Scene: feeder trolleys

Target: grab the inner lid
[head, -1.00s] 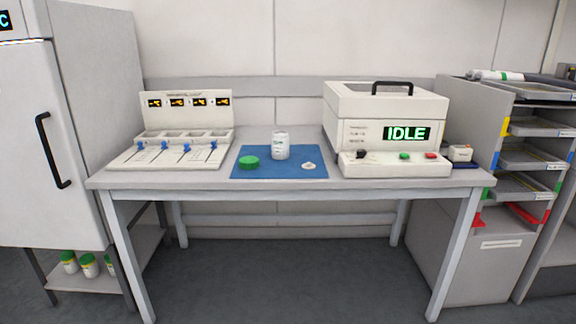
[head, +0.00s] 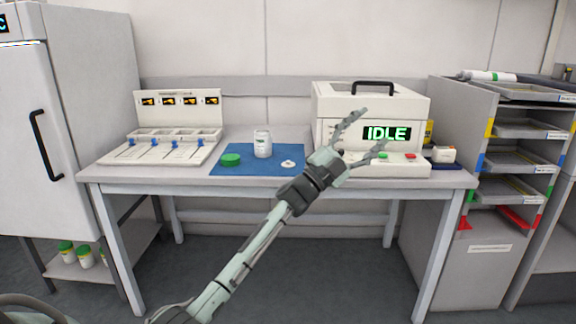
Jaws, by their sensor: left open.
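A small white inner lid (head: 288,164) lies on the blue mat (head: 222,172) on the table, near the mat's right edge. A white jar (head: 262,144) stands upright on the mat behind and left of it. A green lid (head: 230,160) lies on the mat to the left of the jar. My left gripper (head: 364,131) is open and empty, in front of the white machine and right of the inner lid in the picture. It does not touch the lid. My right gripper does not show.
The white machine (head: 330,101) with an IDLE display stands at the table's right. A dispenser with blue levers (head: 160,152) is at the left. A tray rack (head: 520,128) stands right of the table, a white cabinet (head: 95,110) left.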

